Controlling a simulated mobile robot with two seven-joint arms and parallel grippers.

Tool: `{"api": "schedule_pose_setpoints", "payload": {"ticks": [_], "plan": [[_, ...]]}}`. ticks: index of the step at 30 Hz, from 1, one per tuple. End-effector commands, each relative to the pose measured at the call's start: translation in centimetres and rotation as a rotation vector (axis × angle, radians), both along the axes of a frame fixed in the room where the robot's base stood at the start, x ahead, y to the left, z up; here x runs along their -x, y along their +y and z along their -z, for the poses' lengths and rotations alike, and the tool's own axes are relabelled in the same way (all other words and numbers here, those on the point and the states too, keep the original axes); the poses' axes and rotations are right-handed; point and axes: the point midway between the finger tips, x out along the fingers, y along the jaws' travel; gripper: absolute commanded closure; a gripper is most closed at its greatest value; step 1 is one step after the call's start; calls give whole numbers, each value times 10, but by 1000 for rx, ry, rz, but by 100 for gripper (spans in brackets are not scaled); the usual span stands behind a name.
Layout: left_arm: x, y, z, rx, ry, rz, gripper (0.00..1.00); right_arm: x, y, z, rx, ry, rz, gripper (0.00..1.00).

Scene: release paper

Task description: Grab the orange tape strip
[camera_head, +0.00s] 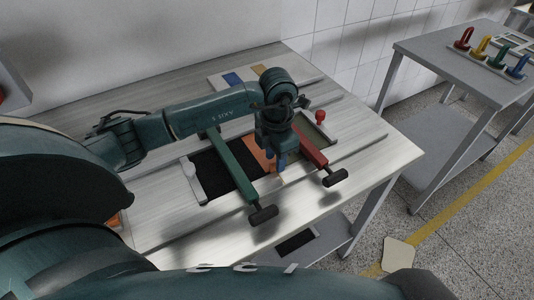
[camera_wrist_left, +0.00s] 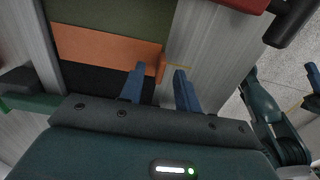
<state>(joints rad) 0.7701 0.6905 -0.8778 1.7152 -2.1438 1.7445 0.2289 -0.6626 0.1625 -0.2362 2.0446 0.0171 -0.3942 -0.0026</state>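The orange tape strip (camera_head: 258,153) lies across the dark sheet of a frame on the table. In the left wrist view the strip (camera_wrist_left: 105,46) runs sideways, and its narrow end tab stands at the fingertips. My left gripper (camera_head: 279,163) points down over the strip's right end, between the green bar and the red bar. Its blue fingers (camera_wrist_left: 160,72) are apart, with the tab between or just beyond their tips; I cannot tell if either touches it. A blue piece at the wrist view's right edge may belong to my right gripper; it is mostly cut off.
A green bar (camera_head: 231,167) and a red bar (camera_head: 312,151) with dark handles flank the gripper. A red knob (camera_head: 320,117) stands behind. The table's front right (camera_head: 345,195) is clear. Another table (camera_head: 450,65) holds coloured hooks.

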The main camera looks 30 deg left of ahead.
Motion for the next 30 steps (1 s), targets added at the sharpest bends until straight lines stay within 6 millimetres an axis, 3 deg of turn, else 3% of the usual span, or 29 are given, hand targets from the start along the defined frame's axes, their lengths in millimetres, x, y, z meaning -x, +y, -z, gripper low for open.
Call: {"api": "schedule_pose_setpoints", "payload": {"ticks": [4, 12, 24, 30], "plan": [[0, -1, 16, 1, 2, 1, 67, 0, -4, 1, 5, 8, 9, 64], [0, -1, 19, 1, -2, 1, 67, -1, -4, 1, 5, 7, 12, 64], [0, -1, 19, 1, -1, 1, 100, 0, -1, 1, 0, 9, 7, 64], [0, -1, 19, 1, -1, 1, 100, 2, 0, 2, 0, 12, 7, 64]]}}
